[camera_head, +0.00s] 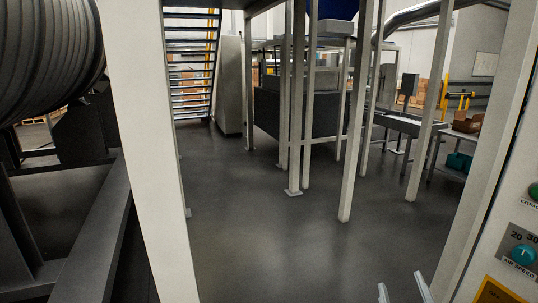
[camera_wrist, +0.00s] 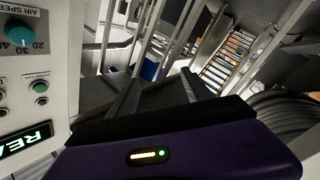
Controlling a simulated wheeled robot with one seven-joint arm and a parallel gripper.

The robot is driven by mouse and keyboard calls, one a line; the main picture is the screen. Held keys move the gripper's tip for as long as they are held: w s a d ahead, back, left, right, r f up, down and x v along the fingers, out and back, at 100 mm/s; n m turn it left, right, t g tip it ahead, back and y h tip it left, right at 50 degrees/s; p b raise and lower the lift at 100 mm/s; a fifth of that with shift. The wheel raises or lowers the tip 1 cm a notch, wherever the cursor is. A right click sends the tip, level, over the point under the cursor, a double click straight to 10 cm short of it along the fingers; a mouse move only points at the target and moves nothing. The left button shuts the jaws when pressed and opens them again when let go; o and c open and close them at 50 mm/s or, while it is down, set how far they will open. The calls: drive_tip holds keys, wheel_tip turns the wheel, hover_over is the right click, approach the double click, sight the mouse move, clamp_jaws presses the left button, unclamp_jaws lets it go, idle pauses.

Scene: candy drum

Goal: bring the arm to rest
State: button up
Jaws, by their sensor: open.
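My gripper (camera_head: 403,290) shows at the bottom edge of the head view, right of the middle. Its two pale fingertips stand apart with nothing between them. It is in front of and left of the control panel (camera_head: 520,215), apart from it as far as I can see. In the wrist view, the purple gripper housing (camera_wrist: 215,155) with a small lit strip fills the bottom, and dark finger parts reach up from it. Nothing is held there. Most of my arm is hidden in the head view.
The panel has a teal air speed knob (camera_head: 523,254) and a green extraction button (camera_head: 534,191). A large ribbed drum (camera_head: 50,50) fills the upper left. A white post (camera_head: 150,150) stands close. The grey floor (camera_head: 270,245) in the middle is clear.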

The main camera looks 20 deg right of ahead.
drive_tip(key=s+a+f+t+y, duration=0.1)
drive_tip(key=s+a+f+y, duration=0.15)
drive_tip(key=s+a, duration=0.35)
drive_tip(key=s+a+f+t+y, duration=0.1)
drive_tip(key=s+a+f+y, duration=0.1)
drive_tip(key=s+a+y, duration=0.35)
drive_tip(key=s+a+f+g, duration=0.1)
drive_tip(key=s+a+f, duration=0.1)
drive_tip(key=s, duration=0.6)
drive_tip(key=s+a+f+m+g+y, duration=0.1)
drive_tip(key=s+a, duration=0.3)
drive_tip(key=s, duration=0.5)
drive_tip(key=shift+f+g, duration=0.8)
drive_tip(key=shift+f, duration=0.05)
